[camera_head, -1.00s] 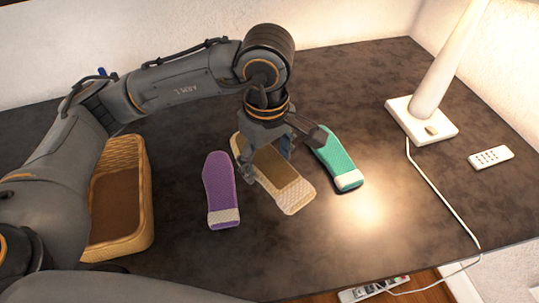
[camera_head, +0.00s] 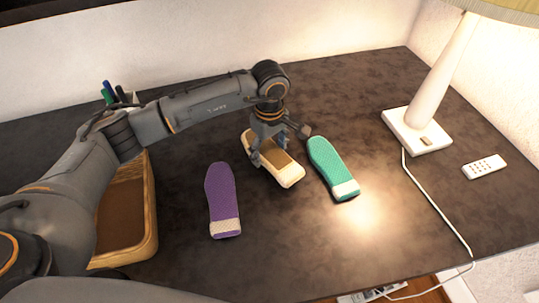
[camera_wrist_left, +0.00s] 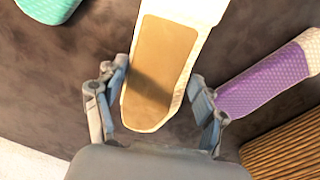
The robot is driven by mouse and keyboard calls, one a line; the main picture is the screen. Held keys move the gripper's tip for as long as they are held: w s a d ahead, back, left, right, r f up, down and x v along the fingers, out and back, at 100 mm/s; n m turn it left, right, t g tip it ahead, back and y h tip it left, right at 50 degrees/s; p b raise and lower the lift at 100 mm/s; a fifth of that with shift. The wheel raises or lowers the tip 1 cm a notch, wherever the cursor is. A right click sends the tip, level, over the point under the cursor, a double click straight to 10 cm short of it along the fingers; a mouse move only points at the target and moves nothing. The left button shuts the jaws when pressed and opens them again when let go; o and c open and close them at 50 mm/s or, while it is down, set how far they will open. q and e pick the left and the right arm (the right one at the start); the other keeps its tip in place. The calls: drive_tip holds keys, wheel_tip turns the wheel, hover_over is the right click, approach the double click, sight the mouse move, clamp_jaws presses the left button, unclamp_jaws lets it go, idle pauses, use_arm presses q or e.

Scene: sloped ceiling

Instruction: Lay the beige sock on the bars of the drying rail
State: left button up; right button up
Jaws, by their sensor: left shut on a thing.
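The beige sock (camera_head: 285,174), with a brown middle patch and pale edges, lies between a purple sock (camera_head: 222,198) and a green sock (camera_head: 331,167) in the head view. In the left wrist view the beige sock (camera_wrist_left: 160,70) runs between the two fingers of my left gripper (camera_wrist_left: 155,97). Its edges look squeezed upward. I cannot tell whether it is clear of the table. The drying rail is not in view. My right gripper is not in view.
A wicker basket (camera_head: 150,215) stands at left, partly behind my arm. A lamp (camera_head: 418,132) and a remote (camera_head: 484,166) are at right, with a white cable (camera_head: 432,205). Pens (camera_head: 108,92) stand at the back left. The dark table (camera_head: 360,85) is clear at the back.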

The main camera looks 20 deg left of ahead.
sight(270, 154)
use_arm(q)
drive_tip(key=shift+f, duration=1.5)
drive_tip(key=o, duration=1.1)
drive_tip(key=shift+o, duration=0.2)
drive_tip(key=shift+s, duration=0.1)
